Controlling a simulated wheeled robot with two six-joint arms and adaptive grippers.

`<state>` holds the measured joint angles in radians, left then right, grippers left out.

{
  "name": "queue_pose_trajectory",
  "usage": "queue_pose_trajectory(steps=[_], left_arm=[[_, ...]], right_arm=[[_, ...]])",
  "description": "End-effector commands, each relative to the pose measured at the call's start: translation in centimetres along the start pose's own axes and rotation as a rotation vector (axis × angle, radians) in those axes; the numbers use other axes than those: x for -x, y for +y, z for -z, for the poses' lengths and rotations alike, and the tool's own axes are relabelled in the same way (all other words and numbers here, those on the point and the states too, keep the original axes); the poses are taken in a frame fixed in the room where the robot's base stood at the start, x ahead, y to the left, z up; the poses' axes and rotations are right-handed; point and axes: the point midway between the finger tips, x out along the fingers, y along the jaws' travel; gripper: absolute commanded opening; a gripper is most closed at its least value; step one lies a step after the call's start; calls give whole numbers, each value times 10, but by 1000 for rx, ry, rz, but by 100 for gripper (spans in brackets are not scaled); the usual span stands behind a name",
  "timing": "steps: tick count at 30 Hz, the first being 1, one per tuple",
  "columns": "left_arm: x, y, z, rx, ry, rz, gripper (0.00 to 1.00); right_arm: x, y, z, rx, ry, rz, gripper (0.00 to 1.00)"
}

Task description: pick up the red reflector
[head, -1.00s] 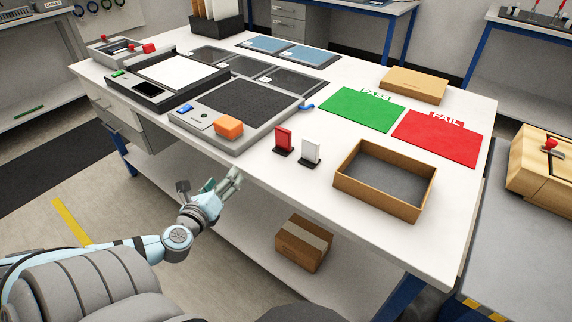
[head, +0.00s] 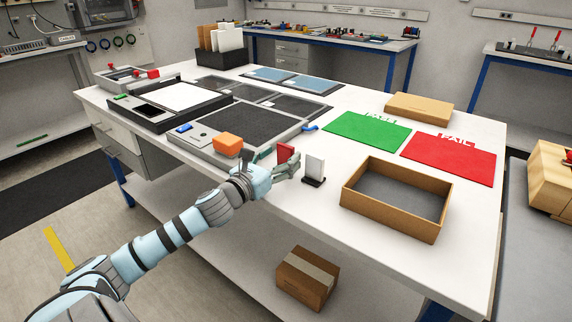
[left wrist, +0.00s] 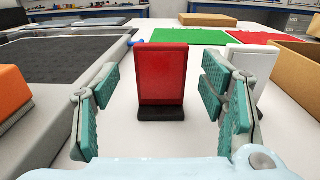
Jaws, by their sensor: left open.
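The red reflector (left wrist: 162,75) stands upright on a small dark base on the white table. In the left wrist view it is between the two open green-padded fingers, apart from both. My left gripper (left wrist: 163,100) is open and empty. In the head view, my left gripper (head: 280,165) is at the table's near edge, in front of the red reflector (head: 285,152) and hiding its lower part. A white reflector (head: 315,168) stands just right of it; it also shows behind the right finger in the left wrist view (left wrist: 244,60). My right gripper is not in view.
An orange block (head: 228,144) lies on a grey device left of the gripper. An open brown box (head: 440,225) stands to the right.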

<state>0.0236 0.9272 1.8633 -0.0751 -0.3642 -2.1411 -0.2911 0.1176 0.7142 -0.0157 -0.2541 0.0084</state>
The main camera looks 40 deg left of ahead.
Motion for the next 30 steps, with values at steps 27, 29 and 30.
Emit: queue_pose_trajectory(steps=[27, 29, 30], left_arm=[[-25, -1, 1, -3, 2, 1, 12], [-25, -1, 1, -3, 2, 1, 12], [-25, -1, 0, -3, 2, 1, 12]], right_arm=[[-4, -10, 6, -14, 13, 13, 0], [-3, -10, 6, -14, 13, 13, 0], [-3, -10, 6, -14, 14, 13, 0]])
